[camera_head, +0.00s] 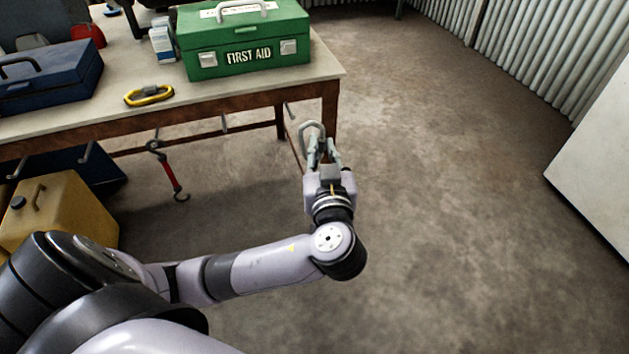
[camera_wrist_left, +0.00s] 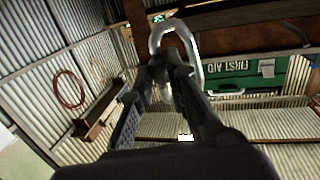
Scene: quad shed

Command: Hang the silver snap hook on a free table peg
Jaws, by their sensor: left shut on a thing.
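My left gripper (camera_head: 322,152) is shut on the silver snap hook (camera_head: 302,130), whose loop sticks up beyond the fingertips. They are just off the table's front right corner, apart from the pegs as far as I can tell. In the left wrist view, the snap hook (camera_wrist_left: 196,66) rises from between the fingers (camera_wrist_left: 174,62). Pegs stick out along the table's front: a bare right peg (camera_head: 290,110), a bare middle peg (camera_head: 225,122), and a peg with a red hooked tool (camera_head: 169,174) hanging from it. Another peg (camera_head: 87,151) farther left looks bare. My right gripper is out of view.
The table (camera_head: 215,100) carries a green first aid box (camera_head: 245,45), a yellow snap hook (camera_head: 148,95) and a blue toolbox (camera_head: 50,75). A yellow canister (camera_head: 60,215) stands below left. The floor right of the table is clear up to a white panel (camera_head: 600,165).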

